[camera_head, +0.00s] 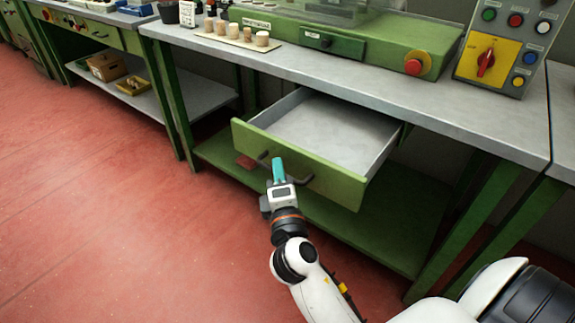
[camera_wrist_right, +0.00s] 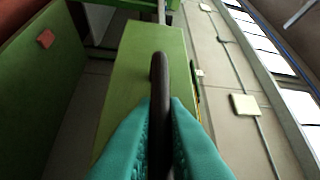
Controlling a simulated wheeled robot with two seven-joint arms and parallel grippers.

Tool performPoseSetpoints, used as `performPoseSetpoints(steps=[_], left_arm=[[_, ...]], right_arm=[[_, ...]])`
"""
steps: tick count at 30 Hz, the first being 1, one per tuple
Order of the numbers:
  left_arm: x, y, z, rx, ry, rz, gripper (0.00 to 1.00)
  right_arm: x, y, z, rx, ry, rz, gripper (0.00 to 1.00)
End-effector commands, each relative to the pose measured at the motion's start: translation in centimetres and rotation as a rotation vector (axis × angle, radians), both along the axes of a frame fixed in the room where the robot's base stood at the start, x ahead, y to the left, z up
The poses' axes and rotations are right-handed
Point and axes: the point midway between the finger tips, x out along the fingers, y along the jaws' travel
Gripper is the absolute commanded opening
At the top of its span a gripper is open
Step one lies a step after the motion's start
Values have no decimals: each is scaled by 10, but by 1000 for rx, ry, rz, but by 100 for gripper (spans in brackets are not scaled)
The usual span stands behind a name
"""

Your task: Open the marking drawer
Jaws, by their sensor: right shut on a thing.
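The green drawer (camera_head: 310,165) under the grey workbench is pulled well out, and its light grey inside is bare. Its dark bar handle (camera_head: 262,157) runs along the front panel. My right gripper (camera_head: 279,172), with teal fingers, is at the handle. In the right wrist view the handle (camera_wrist_right: 158,75) passes between the two teal fingers (camera_wrist_right: 160,130), which are shut on it. The green front panel (camera_wrist_right: 135,80) lies just beyond. My left gripper is in neither view.
The workbench top (camera_head: 330,75) carries a board with several corks (camera_head: 235,35), a green machine (camera_head: 350,42) and a control box (camera_head: 500,45). A green lower shelf (camera_head: 370,225) lies under the drawer. The red floor (camera_head: 110,200) at the left is clear.

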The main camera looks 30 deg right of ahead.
Motion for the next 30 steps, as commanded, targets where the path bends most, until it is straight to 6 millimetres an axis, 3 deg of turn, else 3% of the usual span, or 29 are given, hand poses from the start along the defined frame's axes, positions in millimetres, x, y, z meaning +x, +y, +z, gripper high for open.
performPoseSetpoints(steps=[14, 15, 18, 30], left_arm=[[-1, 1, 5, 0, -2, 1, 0], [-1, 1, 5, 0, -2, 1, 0], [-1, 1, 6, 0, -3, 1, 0], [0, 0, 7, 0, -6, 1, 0]], right_arm=[[-3, 7, -1, 1, 3, 0, 0], [-3, 7, -1, 1, 3, 0, 16], [-3, 6, -1, 1, 2, 0, 32], [-1, 5, -1, -1, 1, 1, 33]])
